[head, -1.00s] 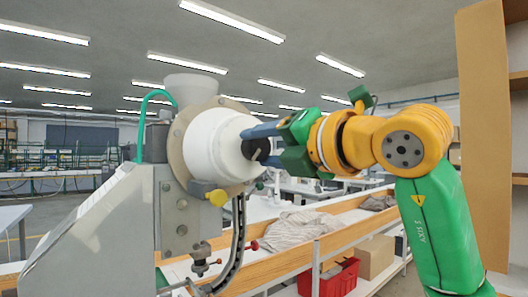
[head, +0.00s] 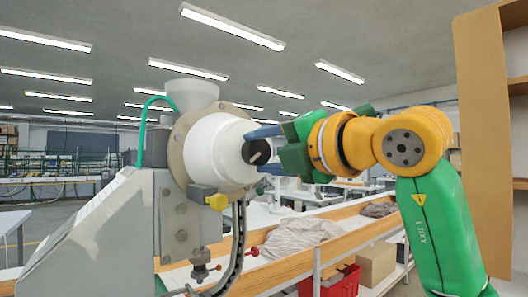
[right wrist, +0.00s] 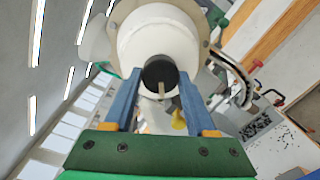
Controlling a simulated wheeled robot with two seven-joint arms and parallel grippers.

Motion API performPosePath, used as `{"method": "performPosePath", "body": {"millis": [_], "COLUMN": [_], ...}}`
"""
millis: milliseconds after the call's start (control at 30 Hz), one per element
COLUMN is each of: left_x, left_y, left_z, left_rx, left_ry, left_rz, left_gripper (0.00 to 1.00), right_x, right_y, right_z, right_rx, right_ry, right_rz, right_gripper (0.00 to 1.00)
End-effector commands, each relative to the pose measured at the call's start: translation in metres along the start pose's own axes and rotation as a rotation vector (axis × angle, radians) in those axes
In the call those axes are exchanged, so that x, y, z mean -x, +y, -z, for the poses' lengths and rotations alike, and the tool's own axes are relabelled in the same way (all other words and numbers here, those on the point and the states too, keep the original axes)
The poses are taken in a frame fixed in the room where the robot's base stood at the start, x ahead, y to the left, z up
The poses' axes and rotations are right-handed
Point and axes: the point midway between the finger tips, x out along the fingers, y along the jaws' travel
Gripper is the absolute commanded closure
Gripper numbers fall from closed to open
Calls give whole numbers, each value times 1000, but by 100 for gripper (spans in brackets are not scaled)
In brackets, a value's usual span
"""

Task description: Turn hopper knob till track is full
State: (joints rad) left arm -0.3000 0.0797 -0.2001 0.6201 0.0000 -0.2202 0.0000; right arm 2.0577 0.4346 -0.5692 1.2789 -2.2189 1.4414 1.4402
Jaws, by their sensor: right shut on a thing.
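The hopper is a white drum (head: 208,150) on the side of a grey press (head: 105,235). Its black hopper knob (head: 256,157) faces right and has a pale pointer mark. My right gripper (head: 262,150) reaches in from the right, its blue fingers on either side of the knob and shut on it. In the right wrist view the knob (right wrist: 159,72) sits between the two fingertips, with the pale mark at its lower edge. The curved track (head: 238,240) runs down below the drum; its contents are too small to make out. My left gripper is not in view.
A yellow knob (head: 217,202) sits on a grey block just under the drum. A wooden-edged bench (head: 300,262) with grey cloth (head: 295,232) lies beyond. A red bin (head: 335,282) and a cardboard box (head: 377,262) are below it. A wooden shelf (head: 485,150) stands at right.

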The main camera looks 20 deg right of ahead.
Motion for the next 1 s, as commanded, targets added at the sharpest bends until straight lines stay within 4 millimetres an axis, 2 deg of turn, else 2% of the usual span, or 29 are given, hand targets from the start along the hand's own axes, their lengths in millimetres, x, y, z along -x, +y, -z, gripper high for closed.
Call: {"method": "performPosePath", "body": {"millis": [67,100,167,200,467,567,700,800,1000], "left_x": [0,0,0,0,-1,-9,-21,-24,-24], "left_y": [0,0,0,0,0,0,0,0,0], "left_z": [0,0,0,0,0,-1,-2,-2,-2], "left_rx": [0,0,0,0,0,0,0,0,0], "left_ry": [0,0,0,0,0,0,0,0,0], "left_rz": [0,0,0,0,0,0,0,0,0], "left_gripper": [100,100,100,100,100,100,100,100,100], "right_x": [0,0,0,0,1,15,46,63,71], "right_y": [1,1,1,1,0,-2,-3,-1,0], "right_z": [-1,-1,-1,-1,0,0,1,0,0], "right_rx": [0,1,1,1,1,1,2,1,1], "right_ry": [-2,-2,-2,-2,-1,-4,-4,-3,-1], "right_rz": [-4,-4,-3,-3,-1,-4,-5,-4,-2], "right_gripper": [99,33,17,14,14,14,14,14,14]}}
